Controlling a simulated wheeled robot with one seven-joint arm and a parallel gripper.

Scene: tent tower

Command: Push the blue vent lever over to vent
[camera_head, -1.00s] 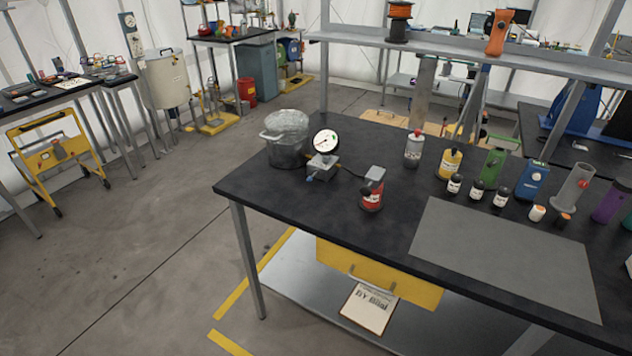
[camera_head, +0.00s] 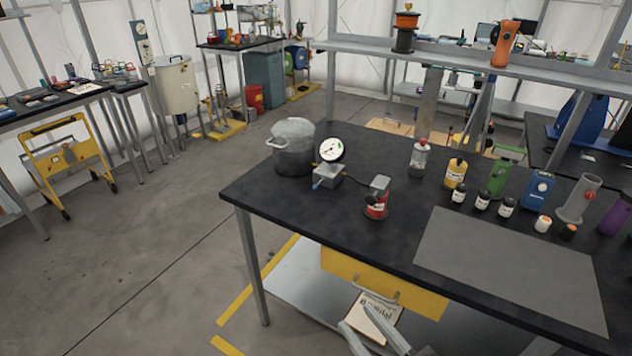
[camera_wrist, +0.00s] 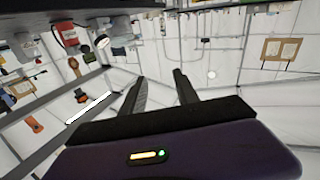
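The blue vent lever (camera_head: 317,187) is a small blue piece on the front left of a grey valve block (camera_head: 329,175) on the black table. A round white gauge (camera_head: 331,149) stands on the block. In the head view my gripper (camera_head: 375,326) shows at the bottom edge, in front of the table and below its top, well away from the lever. In the wrist view my gripper's two dark fingers (camera_wrist: 161,88) are spread apart with nothing between them. The lever cannot be made out in the wrist view.
A grey pot (camera_head: 292,150) stands left of the block, and a red canister (camera_head: 377,198) stands to its right. Several bottles stand farther right. A yellow drawer (camera_head: 385,284) hangs under the black table (camera_head: 260,206). The table's front left corner is clear.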

